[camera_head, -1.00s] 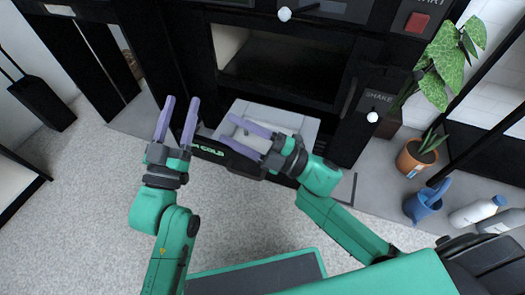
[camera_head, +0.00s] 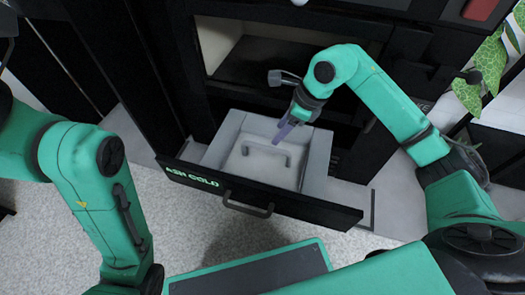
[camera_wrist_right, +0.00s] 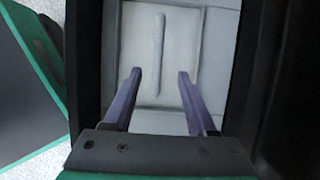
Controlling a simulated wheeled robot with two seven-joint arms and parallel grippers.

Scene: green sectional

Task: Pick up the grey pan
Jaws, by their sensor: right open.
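The grey pan (camera_head: 270,176) sits in the pulled-out drawer (camera_head: 190,177), a light grey square tray with a bar handle (camera_head: 266,150) across its middle. My right gripper (camera_head: 281,134) points down over the pan's right part, near the handle. In the right wrist view, my right gripper (camera_wrist_right: 160,72) is open and empty, its purple fingers apart. The pan's handle (camera_wrist_right: 159,50) runs lengthwise between the lines of the two fingers, mostly beyond the tips. I cannot tell the height of the fingertips above it. My left gripper is out of view; its arm hangs at the left.
The drawer's black front, marked ASH COLD, has a dark pull handle (camera_head: 248,207). An open black compartment (camera_head: 290,62) lies above the drawer. A green plant (camera_head: 487,72) stands at the right. Speckled grey floor (camera_head: 40,225) is clear at the lower left.

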